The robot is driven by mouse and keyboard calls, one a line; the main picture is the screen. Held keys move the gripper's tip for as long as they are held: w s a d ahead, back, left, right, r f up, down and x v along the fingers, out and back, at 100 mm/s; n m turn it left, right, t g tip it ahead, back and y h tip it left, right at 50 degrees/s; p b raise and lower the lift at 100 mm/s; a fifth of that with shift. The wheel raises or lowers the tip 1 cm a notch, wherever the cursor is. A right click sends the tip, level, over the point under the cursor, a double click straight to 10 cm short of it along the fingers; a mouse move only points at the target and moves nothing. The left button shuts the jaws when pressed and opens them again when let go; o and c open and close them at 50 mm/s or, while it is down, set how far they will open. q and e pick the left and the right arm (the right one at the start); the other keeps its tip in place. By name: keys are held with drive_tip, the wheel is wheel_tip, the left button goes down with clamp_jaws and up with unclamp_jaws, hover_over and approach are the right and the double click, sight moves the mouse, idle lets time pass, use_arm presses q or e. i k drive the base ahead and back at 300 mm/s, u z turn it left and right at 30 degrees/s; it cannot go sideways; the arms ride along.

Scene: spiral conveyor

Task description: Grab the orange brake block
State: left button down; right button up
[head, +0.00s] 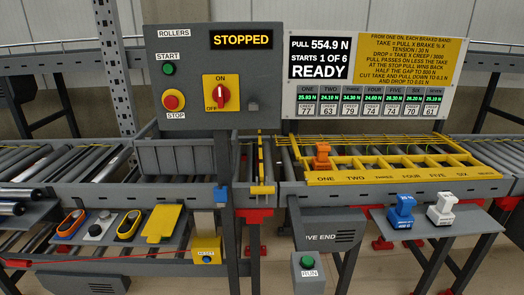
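The orange brake block (321,156) stands upright on the conveyor at the left end of the yellow frame (345,180), behind the label ONE. Nothing is touching it from above. A blue block (401,212) and a white block (441,209) of similar shape stand on a grey shelf (470,226) at the front right. Neither of my grippers shows in the head view.
A grey control panel (190,95) reads STOPPED, and a readout board (370,75) stands behind the conveyor. Several tools lie on a lower-left tray (70,252). A green RUN button (307,262) is below.

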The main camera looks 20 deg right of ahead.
sight(322, 162)
drive_tip(key=z, duration=0.15)
drive_tip(key=i, duration=1.1)
drive_tip(key=z, duration=0.65)
